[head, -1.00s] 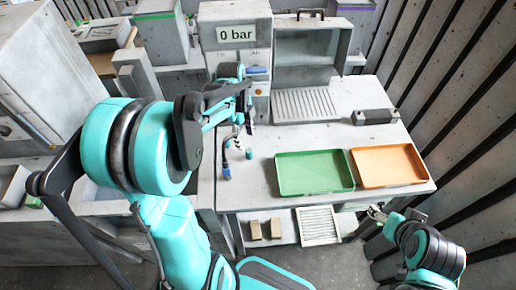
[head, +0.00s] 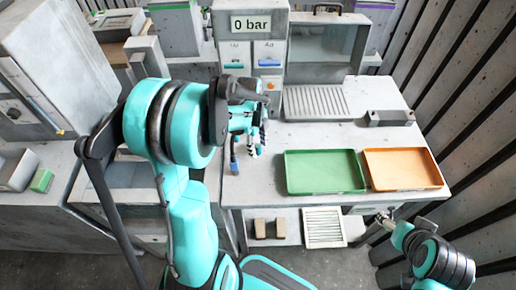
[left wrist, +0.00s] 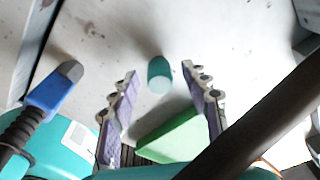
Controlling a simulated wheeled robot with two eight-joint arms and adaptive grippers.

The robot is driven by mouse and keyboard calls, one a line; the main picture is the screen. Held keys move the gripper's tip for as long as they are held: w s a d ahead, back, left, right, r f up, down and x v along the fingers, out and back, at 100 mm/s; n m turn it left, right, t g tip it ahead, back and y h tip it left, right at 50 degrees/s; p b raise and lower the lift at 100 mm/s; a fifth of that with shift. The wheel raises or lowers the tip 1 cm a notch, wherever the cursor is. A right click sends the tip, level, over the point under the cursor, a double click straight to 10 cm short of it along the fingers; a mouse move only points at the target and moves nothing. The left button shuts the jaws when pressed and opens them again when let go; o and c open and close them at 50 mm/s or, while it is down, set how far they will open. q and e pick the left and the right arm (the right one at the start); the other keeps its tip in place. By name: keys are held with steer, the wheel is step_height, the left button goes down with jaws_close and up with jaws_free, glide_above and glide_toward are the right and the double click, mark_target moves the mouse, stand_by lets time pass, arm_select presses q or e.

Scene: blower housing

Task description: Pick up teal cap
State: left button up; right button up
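The teal cap (left wrist: 159,74) stands on the pale worktop in the left wrist view. It lies between the two fingertips in the picture, and its lighter round end shows. My left gripper (left wrist: 159,82) is open, with one finger on each side of the cap and neither visibly touching it. In the head view my left gripper (head: 258,143) hangs over the bench left of the green tray, and I cannot make out the cap there. My right gripper (head: 383,219) is low by the bench's front right edge; its finger state is unclear.
A blue-handled tool (left wrist: 52,92) is close left of the left gripper; it also shows in the head view (head: 234,158). The green tray (head: 325,187) and orange tray (head: 403,183) are to the right. A grey block (head: 391,118) lies behind them. The 0 bar unit (head: 250,50) stands behind.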

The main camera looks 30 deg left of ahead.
mark_target(259, 146)
arm_select(q)
steer(key=c, duration=0.7)
steer(key=shift+r, duration=0.1)
steer(key=shift+r+p, duration=0.35)
steer(key=shift+r, duration=0.25)
step_height(259, 146, up, 3)
steer(key=shift+r+p, duration=0.1)
steer(key=shift+p, duration=0.55)
steer(key=s+d+r+p, duration=0.1)
steer(key=d+r, duration=0.1)
steer(key=d, duration=0.1)
steer(key=s+d+r+p, duration=0.1)
steer(key=s+d+r, duration=0.1)
steer(key=d, duration=0.2)
steer(key=s+d+r+p, duration=0.1)
steer(key=s+d+r, duration=0.1)
steer(key=d, duration=0.1)
steer(key=shift+d+r, duration=0.25)
steer(key=shift+f, duration=0.15)
